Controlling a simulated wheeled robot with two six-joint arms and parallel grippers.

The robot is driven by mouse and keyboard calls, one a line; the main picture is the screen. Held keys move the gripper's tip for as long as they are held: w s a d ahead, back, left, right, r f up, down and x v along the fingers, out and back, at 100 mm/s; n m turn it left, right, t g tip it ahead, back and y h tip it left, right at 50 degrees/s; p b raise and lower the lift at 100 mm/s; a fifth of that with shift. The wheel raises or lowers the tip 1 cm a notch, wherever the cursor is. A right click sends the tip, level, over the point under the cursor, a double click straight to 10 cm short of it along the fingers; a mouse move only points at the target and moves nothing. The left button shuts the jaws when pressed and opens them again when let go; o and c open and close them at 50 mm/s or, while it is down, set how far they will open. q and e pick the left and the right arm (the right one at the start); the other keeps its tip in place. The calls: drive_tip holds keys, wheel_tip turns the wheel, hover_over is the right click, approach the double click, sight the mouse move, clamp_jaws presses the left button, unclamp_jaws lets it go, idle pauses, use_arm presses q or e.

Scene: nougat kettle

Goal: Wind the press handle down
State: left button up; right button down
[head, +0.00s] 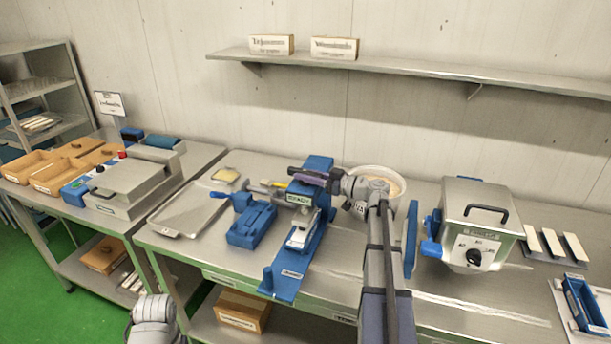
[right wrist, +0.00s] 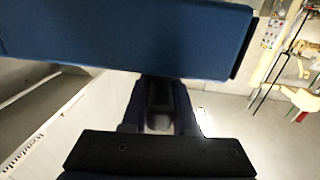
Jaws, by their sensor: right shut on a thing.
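The press (head: 318,225) is a blue upright frame on a long blue base, standing on the middle steel table. A white block (head: 300,235) sits in it below the head. My right gripper (head: 300,178) is at the top of the press, shut on the press handle, which is mostly hidden by the fingers. In the right wrist view a broad blue part (right wrist: 130,40) fills the top, and dark gripper parts show below it. My left gripper is not in view; only part of my left arm shows at the bottom left.
A steel tray (head: 187,212) and a blue block (head: 251,225) lie left of the press. A white pot (head: 388,178) stands behind my right arm. A steel machine with a dial (head: 476,222) stands to the right. A shelf (head: 420,69) runs along the wall above.

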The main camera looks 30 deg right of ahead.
drive_tip(key=m+t+h, duration=0.1)
drive_tip(key=h, duration=0.1)
drive_tip(key=m+t+h, duration=0.1)
drive_tip(key=m+h, duration=0.2)
drive_tip(key=h, duration=0.1)
drive_tip(key=shift+s+a+m+t+h, duration=0.2)
drive_tip(key=shift+a+m+t+h, duration=0.1)
drive_tip(key=shift+t, duration=0.1)
drive_tip(key=shift+w+d+m+h, duration=0.1)
drive_tip(key=shift+m+h, duration=0.95)
drive_tip(key=shift+h, duration=0.6)
drive_tip(key=shift+w+d+m+h, duration=0.1)
drive_tip(key=shift+m+h, duration=0.95)
drive_tip(key=shift+h, duration=0.9)
drive_tip(key=c, duration=0.7)
unclamp_jaws()
drive_tip(key=s, duration=0.2)
drive_tip(key=s+a, duration=0.1)
drive_tip(key=s, duration=0.4)
drive_tip(key=shift+s+a, duration=0.2)
drive_tip(key=shift+s, duration=0.15)
drive_tip(key=shift+f, duration=0.1)
